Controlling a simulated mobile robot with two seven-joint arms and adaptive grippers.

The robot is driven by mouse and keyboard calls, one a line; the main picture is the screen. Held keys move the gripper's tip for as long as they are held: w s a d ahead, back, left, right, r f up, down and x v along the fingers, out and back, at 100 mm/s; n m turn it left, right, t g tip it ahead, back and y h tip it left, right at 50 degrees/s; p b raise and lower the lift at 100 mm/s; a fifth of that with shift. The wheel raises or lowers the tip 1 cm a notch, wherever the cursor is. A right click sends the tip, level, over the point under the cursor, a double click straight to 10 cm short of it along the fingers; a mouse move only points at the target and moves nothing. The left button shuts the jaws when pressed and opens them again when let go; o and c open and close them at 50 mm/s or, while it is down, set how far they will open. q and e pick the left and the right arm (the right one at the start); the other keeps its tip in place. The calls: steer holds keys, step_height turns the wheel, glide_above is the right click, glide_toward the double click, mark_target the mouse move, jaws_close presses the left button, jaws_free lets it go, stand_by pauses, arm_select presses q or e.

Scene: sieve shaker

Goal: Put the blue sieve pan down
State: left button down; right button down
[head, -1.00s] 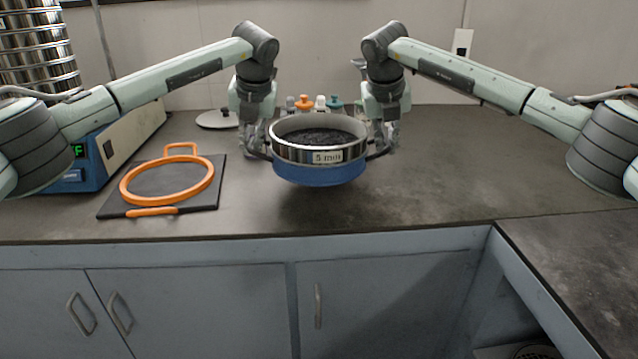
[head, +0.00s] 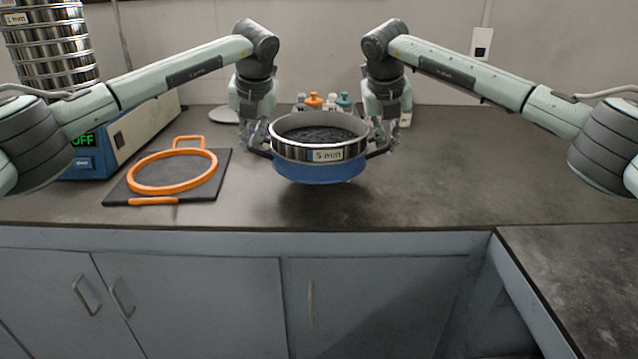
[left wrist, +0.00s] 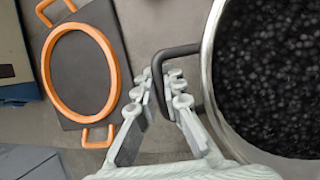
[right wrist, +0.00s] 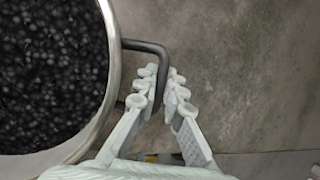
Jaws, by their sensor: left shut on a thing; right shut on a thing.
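The blue sieve pan (head: 320,172) has a blue lower band, a steel upper rim and a "5 mm" label, and holds dark granules. It is level above the bench, with a shadow below it. My left gripper (head: 260,148) is shut on its left black handle, which also shows in the left wrist view (left wrist: 178,50). My right gripper (head: 382,148) is shut on its right handle, which also shows in the right wrist view (right wrist: 150,46). The pan's underside is hidden.
A dark mat (head: 220,178) with an orange ring and handles (head: 172,189) lies left of the pan. A blue-fronted machine (head: 110,150) reading OFF and a steel sieve stack (head: 52,65) stand far left. Small bottles (head: 315,100) stand behind. The bench (head: 470,165) is clear on the right.

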arm_select(q)
steer(key=shift+d+f, duration=0.1)
arm_select(e)
steer(key=shift+a+f, duration=0.1)
